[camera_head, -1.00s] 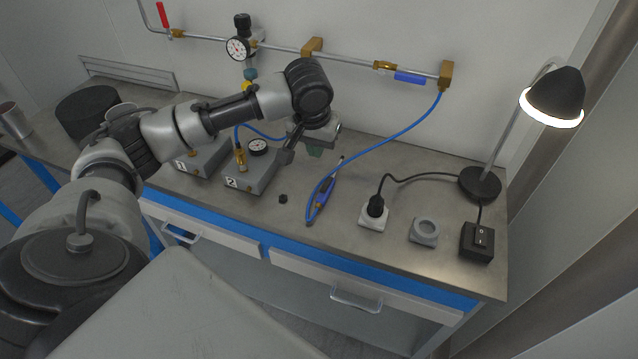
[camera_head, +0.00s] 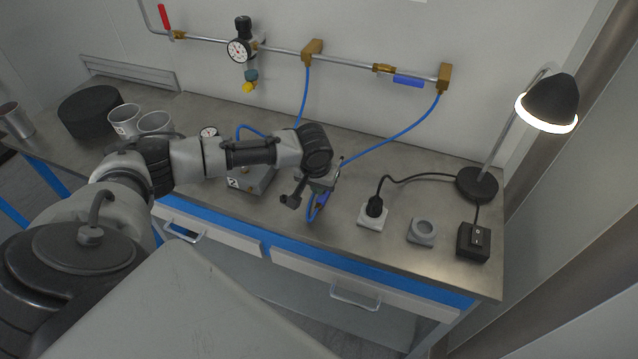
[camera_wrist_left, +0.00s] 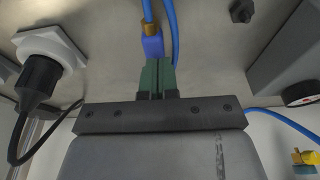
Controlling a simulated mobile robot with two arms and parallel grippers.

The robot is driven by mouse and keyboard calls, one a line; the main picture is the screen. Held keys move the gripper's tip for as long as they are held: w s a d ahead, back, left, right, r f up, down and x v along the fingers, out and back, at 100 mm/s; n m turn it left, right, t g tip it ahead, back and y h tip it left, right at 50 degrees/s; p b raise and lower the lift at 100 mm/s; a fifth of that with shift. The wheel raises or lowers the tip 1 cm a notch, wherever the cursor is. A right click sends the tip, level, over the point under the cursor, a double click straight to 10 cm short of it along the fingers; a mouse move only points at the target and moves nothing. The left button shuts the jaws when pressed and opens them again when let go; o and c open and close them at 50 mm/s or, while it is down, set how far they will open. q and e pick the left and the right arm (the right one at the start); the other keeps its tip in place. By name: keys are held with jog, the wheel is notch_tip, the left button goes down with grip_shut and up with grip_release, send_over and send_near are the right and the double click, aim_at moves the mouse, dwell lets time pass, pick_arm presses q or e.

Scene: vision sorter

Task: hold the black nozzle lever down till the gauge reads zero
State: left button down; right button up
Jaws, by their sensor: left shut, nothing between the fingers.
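My left gripper (camera_head: 318,196) is over the blue air nozzle (camera_head: 314,213) on the bench, covering most of it in the head view. In the left wrist view, the green fingers (camera_wrist_left: 157,68) are together with nothing between them. Their tips are at the nozzle's blue body (camera_wrist_left: 152,46), beside a brass fitting; I cannot tell whether they touch. The black lever is not clear in either view. A round gauge (camera_head: 239,51) sits on the wall pipe, its reading too small to tell. Another gauge (camera_head: 209,132) shows behind my arm. My right gripper is not in view.
Grey box 2 (camera_head: 243,184) is partly behind my left arm. A white socket with a black plug (camera_head: 373,214), a grey ring block (camera_head: 422,231), a switch box (camera_head: 473,242) and a lamp (camera_head: 548,104) stand to the right. Blue hoses (camera_head: 397,133) hang from the wall pipe.

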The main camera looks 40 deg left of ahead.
pick_arm(q)
jog(key=shift+s+d+f+p, duration=0.1)
jog(key=shift+s+f+p, duration=0.1)
jog(key=shift+f+p, duration=0.25)
dwell(0.7)
dwell(1.8)
dwell(3.7)
jog(key=shift+r+p, duration=0.75)
jog(key=shift+p, duration=0.3)
